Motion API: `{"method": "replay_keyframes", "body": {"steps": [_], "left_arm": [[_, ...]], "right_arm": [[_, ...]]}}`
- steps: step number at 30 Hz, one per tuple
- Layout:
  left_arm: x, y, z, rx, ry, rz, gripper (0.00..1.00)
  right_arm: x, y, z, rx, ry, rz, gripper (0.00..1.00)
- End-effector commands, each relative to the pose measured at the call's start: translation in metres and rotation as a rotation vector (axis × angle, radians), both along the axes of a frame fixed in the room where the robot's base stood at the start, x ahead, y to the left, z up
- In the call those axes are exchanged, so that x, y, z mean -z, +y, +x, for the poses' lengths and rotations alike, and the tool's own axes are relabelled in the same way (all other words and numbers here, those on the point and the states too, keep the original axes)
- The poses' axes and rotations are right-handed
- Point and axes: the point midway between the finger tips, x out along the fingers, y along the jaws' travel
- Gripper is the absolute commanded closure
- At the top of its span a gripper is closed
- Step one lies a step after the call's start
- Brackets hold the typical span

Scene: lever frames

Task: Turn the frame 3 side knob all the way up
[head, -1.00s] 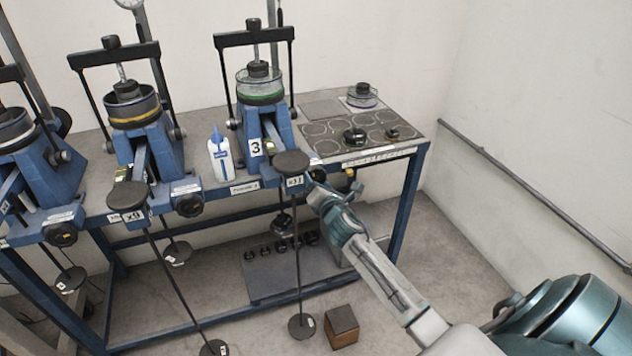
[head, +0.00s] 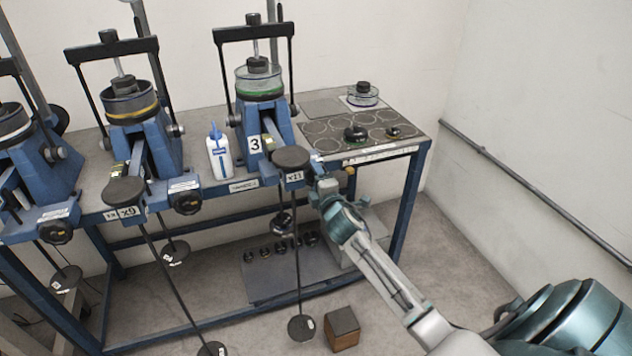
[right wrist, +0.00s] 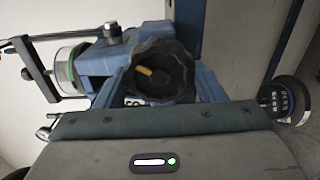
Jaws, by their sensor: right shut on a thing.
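Frame 3 (head: 248,118) is the blue lever frame marked "3", the rightmost of the row, with a green-ringed clear cell (head: 259,84) on top. My right gripper (head: 324,187) is at its front right side, just right of the x11 label, shut on the side knob. In the head view the gripper hides this knob. In the right wrist view the knob (right wrist: 160,70) is black and lobed, with a yellow mark left of its middle, close in front of the gripper body (right wrist: 165,145). The fingertips cannot be made out there. My left gripper is out of view.
A black round disc (head: 291,157) and a hanging weight rod (head: 298,255) are just left of my right gripper. A white bottle (head: 219,155) stands between two frames. A ringed plate (head: 365,130) lies at right. Below is a brown block (head: 342,328). The floor at right is clear.

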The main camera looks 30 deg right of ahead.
Motion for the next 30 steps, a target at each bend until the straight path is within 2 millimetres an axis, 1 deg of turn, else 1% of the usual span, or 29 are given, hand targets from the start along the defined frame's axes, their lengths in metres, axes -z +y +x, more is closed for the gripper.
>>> {"method": "replay_keyframes", "body": {"steps": [1, 6, 16, 24, 30], "left_arm": [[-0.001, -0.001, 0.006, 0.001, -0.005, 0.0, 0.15], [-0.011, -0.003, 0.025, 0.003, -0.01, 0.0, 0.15], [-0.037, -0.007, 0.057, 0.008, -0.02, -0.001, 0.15], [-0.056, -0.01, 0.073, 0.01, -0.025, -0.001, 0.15], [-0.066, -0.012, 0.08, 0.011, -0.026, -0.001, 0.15]], "right_arm": [[0.002, 0.0, 0.0, 0.0, -0.01, 0.043, 0.6], [0.003, 0.0, 0.0, 0.0, -0.047, 0.2, 0.6], [0.003, 0.0, 0.0, 0.0, -0.117, 0.49, 0.6], [0.002, 0.0, 0.0, 0.0, -0.159, 0.664, 0.6], [0.002, 0.0, 0.0, 0.0, -0.176, 0.739, 0.6]]}}
